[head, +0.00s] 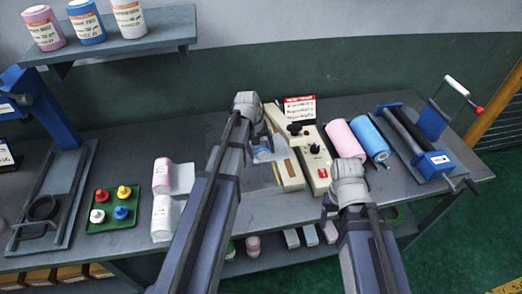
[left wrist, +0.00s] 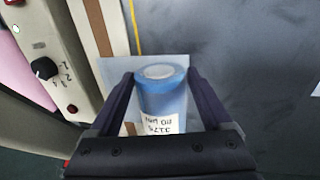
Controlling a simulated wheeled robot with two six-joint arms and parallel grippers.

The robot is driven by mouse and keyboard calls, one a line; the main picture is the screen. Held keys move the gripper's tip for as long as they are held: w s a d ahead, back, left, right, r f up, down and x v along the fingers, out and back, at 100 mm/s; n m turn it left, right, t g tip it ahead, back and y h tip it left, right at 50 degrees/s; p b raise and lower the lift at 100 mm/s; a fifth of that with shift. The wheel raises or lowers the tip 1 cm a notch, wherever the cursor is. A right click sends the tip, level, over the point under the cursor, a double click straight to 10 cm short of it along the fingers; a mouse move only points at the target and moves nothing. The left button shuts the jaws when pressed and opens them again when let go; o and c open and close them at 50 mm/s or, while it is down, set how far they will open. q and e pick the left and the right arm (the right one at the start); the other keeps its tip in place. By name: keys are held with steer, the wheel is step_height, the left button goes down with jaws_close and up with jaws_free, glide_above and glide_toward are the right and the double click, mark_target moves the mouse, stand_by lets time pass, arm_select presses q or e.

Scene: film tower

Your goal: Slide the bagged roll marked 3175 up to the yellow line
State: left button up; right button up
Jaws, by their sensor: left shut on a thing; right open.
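The blue bagged roll (left wrist: 162,100) has a white label that reads 3175, upside down in the left wrist view. In the head view the roll (head: 263,154) is partly hidden by my left arm. My left gripper (left wrist: 160,85) is shut on it, one finger on each side. The flat pale bag (left wrist: 115,72) sticks out past the roll's top end toward the sealer. The thin yellow line (left wrist: 135,25) runs beside the sealer's brown strip (left wrist: 98,25); the bag covers part of it. My right gripper (head: 347,172) is open, in front of the pink roll.
The cream sealer (head: 312,158) with black knobs stands right of the bagged roll. Further right are a pink roll (head: 345,138), a blue roll (head: 370,138) and a roller device (head: 425,150). A green tray (head: 113,210) and bagged rolls (head: 162,205) lie left.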

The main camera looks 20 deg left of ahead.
arm_select(q)
steer(key=shift+w+a, duration=0.1)
steer(key=shift+w, duration=0.05)
steer(key=o, duration=1.5)
steer(key=shift+r, duration=0.1)
steer(key=r+p, duration=0.2)
steer(key=a+r+p, duration=0.1)
steer(key=r+p, duration=0.4)
steer(key=shift+s+a+r+p, duration=0.15)
steer(key=shift+s+r+p, duration=0.15)
steer(key=shift+s+p, duration=0.1)
steer(key=shift+f, duration=0.2)
